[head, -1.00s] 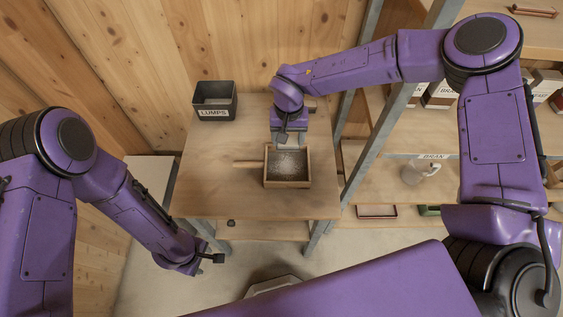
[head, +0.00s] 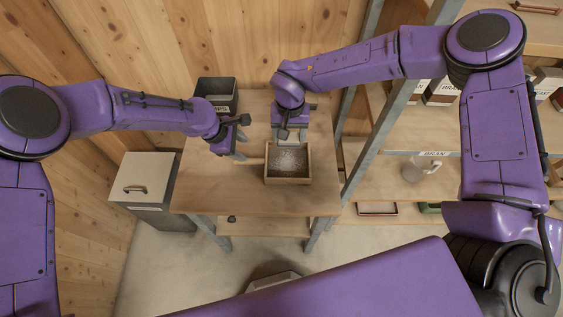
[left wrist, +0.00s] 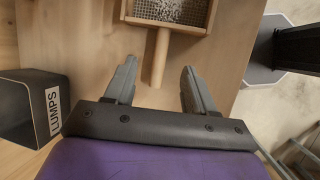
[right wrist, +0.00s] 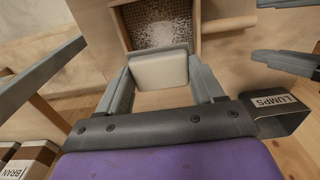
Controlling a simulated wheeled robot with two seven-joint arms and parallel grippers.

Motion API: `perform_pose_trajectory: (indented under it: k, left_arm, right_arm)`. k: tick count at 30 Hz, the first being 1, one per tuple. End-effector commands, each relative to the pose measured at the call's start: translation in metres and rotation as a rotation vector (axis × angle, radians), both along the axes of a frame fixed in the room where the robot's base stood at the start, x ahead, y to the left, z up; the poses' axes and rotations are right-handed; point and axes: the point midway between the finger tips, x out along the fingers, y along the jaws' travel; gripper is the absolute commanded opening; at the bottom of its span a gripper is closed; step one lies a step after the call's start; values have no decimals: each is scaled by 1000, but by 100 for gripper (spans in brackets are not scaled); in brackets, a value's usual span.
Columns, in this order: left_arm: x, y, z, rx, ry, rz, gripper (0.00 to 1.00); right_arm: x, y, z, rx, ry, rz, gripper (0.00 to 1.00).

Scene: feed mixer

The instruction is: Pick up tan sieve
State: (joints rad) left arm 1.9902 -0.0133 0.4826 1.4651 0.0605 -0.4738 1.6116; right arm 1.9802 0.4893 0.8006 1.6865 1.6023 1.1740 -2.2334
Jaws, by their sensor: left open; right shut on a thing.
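The tan sieve (head: 287,181) is a square wooden frame with pale grains on its mesh, on the wooden table. Its round handle (left wrist: 160,55) points left in the head view. My left gripper (head: 240,148) is open and empty; in the left wrist view the handle's end shows between its fingers, not gripped. The sieve frame (left wrist: 207,22) is cut off at the top there. My right gripper (head: 288,138) is shut on a pale block (right wrist: 160,71) at the sieve's far side. Whether the block touches the sieve (right wrist: 117,25) I cannot tell.
A dark bin labelled LUMPS (head: 218,92) stands at the table's back left, partly behind my left arm. A lidded grey box (head: 150,190) stands on the floor left of the table (head: 200,185). Shelves with a jug (head: 420,168) are at right. The table's front is clear.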

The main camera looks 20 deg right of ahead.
Motion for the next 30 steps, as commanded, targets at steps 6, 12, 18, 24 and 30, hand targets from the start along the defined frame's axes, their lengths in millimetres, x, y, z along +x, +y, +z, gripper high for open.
perform_pose_trajectory:
  k: [6,12,18,24,30]
  left_arm:
    - [1,-18,-41,0,3,0,55]
    - [1,-27,-67,-1,7,-1,55]
    - [4,-38,-95,0,4,-1,55]
    - [5,-39,-97,0,3,-1,55]
    - [4,-39,-97,0,3,-1,6]
  right_arm:
    - [0,0,0,0,0,0,34]
    - [0,0,0,0,0,0,34]
    - [0,0,0,0,0,0,34]
    - [0,0,0,0,0,0,34]
    - [0,0,0,0,0,0,34]
